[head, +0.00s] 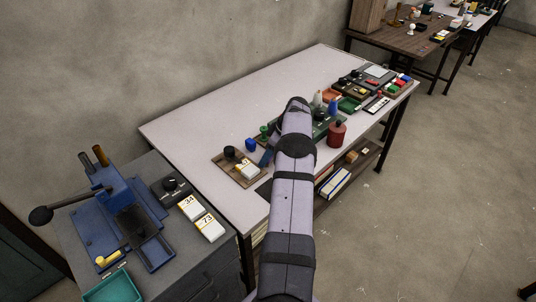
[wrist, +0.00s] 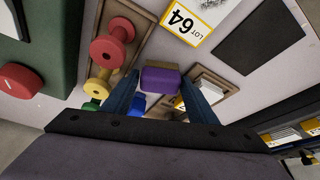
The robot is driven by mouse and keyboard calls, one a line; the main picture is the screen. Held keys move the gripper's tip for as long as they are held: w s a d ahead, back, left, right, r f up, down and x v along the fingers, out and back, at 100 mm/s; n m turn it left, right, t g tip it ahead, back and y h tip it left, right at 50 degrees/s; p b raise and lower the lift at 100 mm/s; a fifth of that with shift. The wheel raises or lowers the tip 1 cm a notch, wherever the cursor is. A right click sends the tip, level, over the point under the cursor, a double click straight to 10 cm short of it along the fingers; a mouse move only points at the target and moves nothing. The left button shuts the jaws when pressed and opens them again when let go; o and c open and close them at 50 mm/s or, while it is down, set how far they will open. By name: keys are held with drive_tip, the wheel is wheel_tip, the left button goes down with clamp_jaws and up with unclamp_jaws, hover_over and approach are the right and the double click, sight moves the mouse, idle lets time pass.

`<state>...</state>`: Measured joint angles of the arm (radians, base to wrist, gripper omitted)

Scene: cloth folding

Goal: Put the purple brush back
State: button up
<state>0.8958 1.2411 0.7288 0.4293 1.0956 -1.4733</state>
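A purple block-like piece, which I take for the purple brush (wrist: 160,80), sits between the two blue fingertips of my gripper (wrist: 160,77) in the wrist view. The fingers flank it closely on both sides and appear closed on it. The piece is over the pale table top (head: 215,120). In the head view my arm covers most of the gripper, and the brush cannot be made out.
A brown tray (wrist: 133,58) holds red, yellow and green spools. A lot card (wrist: 196,15) lies near a dark mat (wrist: 262,42). Another brown tray (head: 219,159) holds a black knob and white cards. A red bottle (head: 337,134) stands right of my arm. The table's back left is clear.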

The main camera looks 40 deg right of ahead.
drive_tip(key=shift+r, duration=0.1)
drive_tip(key=b+v, duration=0.1)
drive_tip(key=v, duration=1.1)
drive_tip(key=shift+b, duration=0.4)
drive_tip(key=w+a+r+m+g, duration=0.1)
drive_tip(key=w+a+m+g, duration=0.15)
drive_tip(key=a, duration=1.15)
drive_tip(key=shift+m+g+h, duration=0.5)
drive_tip(key=shift+m+g, duration=0.05)
drive_tip(key=s+a, duration=0.3)
drive_tip(key=a, duration=0.4)
drive_tip(key=s+a, duration=0.3)
drive_tip(key=a, duration=0.5)
drive_tip(key=s+a+f, duration=0.1)
drive_tip(key=s+a, duration=0.2)
drive_tip(key=a, duration=0.5)
drive_tip(key=shift+s+a, duration=0.15)
drive_tip(key=shift+s, duration=0.2)
drive_tip(key=s+a+f, duration=0.1)
drive_tip(key=s+a, duration=0.2)
drive_tip(key=s, duration=0.3)
drive_tip(key=s+a+f+m, duration=0.1)
drive_tip(key=s+a+f, duration=0.1)
drive_tip(key=s, duration=0.4)
drive_tip(key=shift+a+f+g+h, duration=0.2)
drive_tip(key=shift+a+g+h, duration=0.15)
drive_tip(key=shift+a, duration=0.4)
